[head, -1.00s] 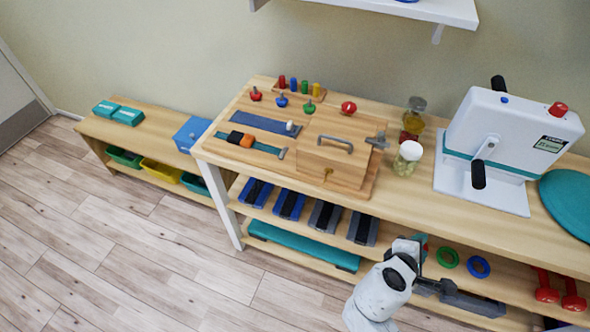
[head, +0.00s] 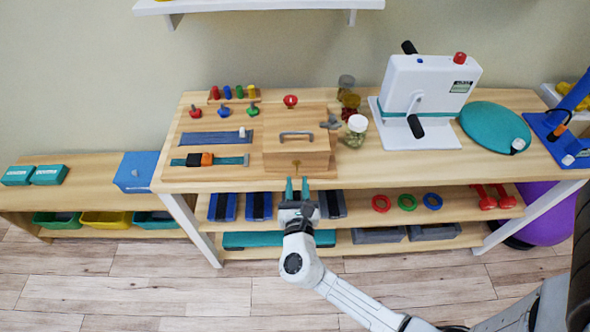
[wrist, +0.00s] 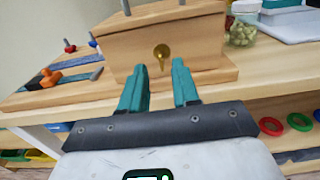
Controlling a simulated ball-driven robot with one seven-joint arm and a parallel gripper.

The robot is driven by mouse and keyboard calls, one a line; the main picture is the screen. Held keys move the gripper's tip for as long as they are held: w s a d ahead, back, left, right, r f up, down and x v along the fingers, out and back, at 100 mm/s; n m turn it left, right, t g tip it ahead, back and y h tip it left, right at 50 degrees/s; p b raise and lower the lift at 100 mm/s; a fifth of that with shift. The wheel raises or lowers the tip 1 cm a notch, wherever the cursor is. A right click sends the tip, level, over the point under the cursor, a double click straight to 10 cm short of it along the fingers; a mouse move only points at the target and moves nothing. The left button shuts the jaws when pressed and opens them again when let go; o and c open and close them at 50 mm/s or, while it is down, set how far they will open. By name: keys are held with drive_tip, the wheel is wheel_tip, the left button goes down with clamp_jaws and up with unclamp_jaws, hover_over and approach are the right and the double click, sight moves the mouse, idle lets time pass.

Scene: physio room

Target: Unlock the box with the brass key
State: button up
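The wooden box (head: 312,150) stands on the activity board on the table, with a grey handle on its closed lid. A small brass fitting (wrist: 161,53) shows on its front face in the wrist view; I cannot tell whether it is the keyhole plate or the key's head. It also shows, very small, in the head view. My gripper (head: 297,181) is in front of the box, near the table's front edge. Its teal fingers (wrist: 160,68) are apart with nothing visible between them, pointing at the box front just below the brass fitting. No separate brass key is clearly visible.
Left of the box, the board (head: 178,172) carries sliders and coloured knobs. A grey metal knob (head: 331,122) is at the box's right, with jars (head: 356,130) beyond. A white crank machine (head: 425,98) stands farther right. Weights and rings fill the shelf below (head: 357,204).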

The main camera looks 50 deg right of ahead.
sight(297, 172)
drive_tip(key=shift+x, duration=2.4)
clamp_jaws()
